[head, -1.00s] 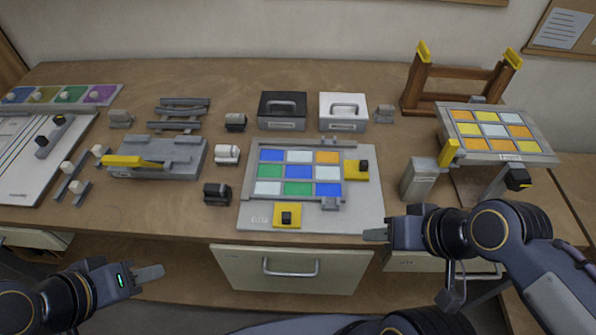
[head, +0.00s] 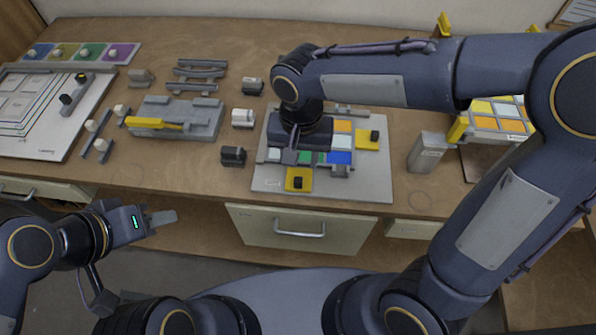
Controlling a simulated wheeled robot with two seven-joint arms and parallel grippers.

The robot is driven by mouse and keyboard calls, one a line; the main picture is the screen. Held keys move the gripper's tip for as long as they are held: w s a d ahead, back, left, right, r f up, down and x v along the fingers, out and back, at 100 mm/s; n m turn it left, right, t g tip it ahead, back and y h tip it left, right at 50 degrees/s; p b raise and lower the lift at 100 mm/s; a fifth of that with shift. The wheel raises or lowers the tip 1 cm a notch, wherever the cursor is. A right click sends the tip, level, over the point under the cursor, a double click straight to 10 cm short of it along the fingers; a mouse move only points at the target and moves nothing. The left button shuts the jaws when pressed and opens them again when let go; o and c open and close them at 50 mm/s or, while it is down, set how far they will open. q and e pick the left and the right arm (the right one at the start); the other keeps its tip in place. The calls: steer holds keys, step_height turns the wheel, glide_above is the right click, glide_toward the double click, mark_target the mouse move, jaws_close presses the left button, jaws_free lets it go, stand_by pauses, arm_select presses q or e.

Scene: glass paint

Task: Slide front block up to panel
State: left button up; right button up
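The front block, a yellow block with a black knob (head: 299,181), lies on the grey base plate (head: 350,187) at its front edge. The panel of coloured glass squares (head: 341,157) is just behind it, largely hidden by my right arm; I cannot tell whether block and panel touch. A second yellow block with a black knob (head: 367,141) is at the panel's right side. My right gripper (head: 290,157) points down over the panel's left front part, behind and above the front block; its opening is unclear. My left gripper (head: 162,218) is off the table's front edge, seen side-on.
A grey fixture with a yellow bar (head: 175,118) and small dark (head: 233,155) and white (head: 243,118) blocks stand left of the plate. A grey box (head: 428,152) and a raised coloured panel (head: 497,115) stand at right. My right arm covers the back middle.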

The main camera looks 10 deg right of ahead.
mark_target(298, 179)
steer(key=shift+a+f, duration=0.2)
steer(key=shift+f, duration=0.1)
step_height(298, 179, down, 7)
steer(key=shift+f, duration=0.2)
jaws_close()
steer(key=shift+w+d, duration=0.1)
